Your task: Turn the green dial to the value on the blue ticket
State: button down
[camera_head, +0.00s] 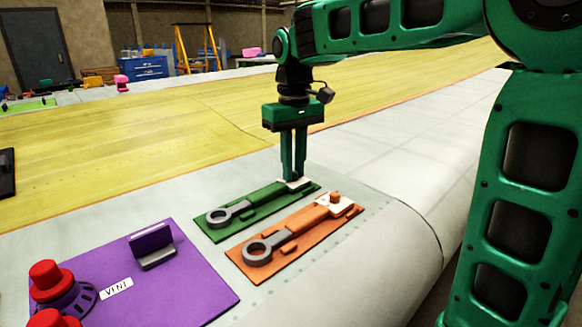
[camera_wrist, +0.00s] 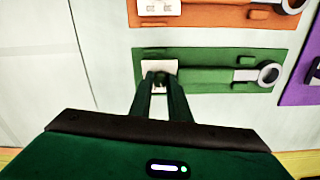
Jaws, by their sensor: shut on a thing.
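A green plate (camera_head: 250,213) on the wing carries a green wrench with a grey ring end. At its far end is a white dial face (camera_head: 303,184), which also shows in the wrist view (camera_wrist: 150,68). My gripper (camera_head: 293,178) points down over this face with its fingers close together, shut on the small green dial there. In the wrist view the fingertips (camera_wrist: 160,80) cover the dial and part of the face, so its setting cannot be read. I cannot make out a blue ticket in either view.
An orange plate (camera_head: 270,266) with a similar wrench and an orange knob (camera_head: 335,197) lies close beside the green one. A purple plate (camera_head: 205,292) with red knobs, a label and a small upright holder (camera_head: 152,243) is at lower left. The wing surface to the right is clear.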

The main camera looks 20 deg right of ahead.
jog(key=m, duration=0.4)
jog(key=shift+m, duration=2.1)
jog(key=c, duration=1.6)
grip_release()
jog(key=shift+c, duration=0.2)
jog(key=shift+r, duration=0.15)
notch_tip(320, 180, up, 10)
jog(key=shift+r, duration=0.25)
